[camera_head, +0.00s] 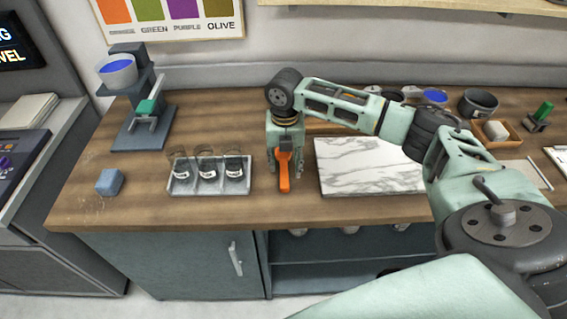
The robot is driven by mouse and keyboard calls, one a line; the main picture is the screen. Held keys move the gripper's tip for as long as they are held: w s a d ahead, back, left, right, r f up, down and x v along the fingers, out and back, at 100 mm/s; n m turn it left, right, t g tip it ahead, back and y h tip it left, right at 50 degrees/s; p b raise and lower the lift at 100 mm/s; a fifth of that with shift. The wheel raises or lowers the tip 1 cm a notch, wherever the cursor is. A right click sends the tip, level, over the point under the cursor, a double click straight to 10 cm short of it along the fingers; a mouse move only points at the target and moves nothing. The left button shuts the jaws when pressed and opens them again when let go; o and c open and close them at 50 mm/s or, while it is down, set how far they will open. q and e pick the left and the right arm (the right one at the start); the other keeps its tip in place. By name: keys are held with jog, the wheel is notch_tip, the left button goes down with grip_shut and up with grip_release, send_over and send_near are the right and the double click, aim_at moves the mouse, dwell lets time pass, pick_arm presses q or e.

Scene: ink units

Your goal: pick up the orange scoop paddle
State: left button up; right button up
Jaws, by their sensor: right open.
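The orange scoop paddle (284,178) is on the wooden counter, near its front edge, between the tray of glasses and the marble slab. Its long axis points toward the front edge. My right gripper (285,166) points down over it and is open, with the paddle showing between its fingers. The gripper hides part of the paddle's far end. I cannot tell whether the fingers touch it. My left gripper is not in view.
A pale tray (180,190) with several clear glasses stands left of the paddle. A marble slab (370,168) lies close on the right. A blue block (110,182) and a dispenser stand (135,130) are further left. The counter (240,212) is clear along its front.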

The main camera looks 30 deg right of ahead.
aim_at(284, 171)
jog(key=shift+w+f+p, duration=0.2)
jog(key=shift+f+p, duration=0.1)
jog(key=shift+f, duration=1.35)
jog(key=shift+c, duration=0.3)
jog(key=c, duration=0.7)
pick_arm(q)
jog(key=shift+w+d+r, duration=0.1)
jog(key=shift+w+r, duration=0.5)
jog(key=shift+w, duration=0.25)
pick_arm(e)
grip_shut()
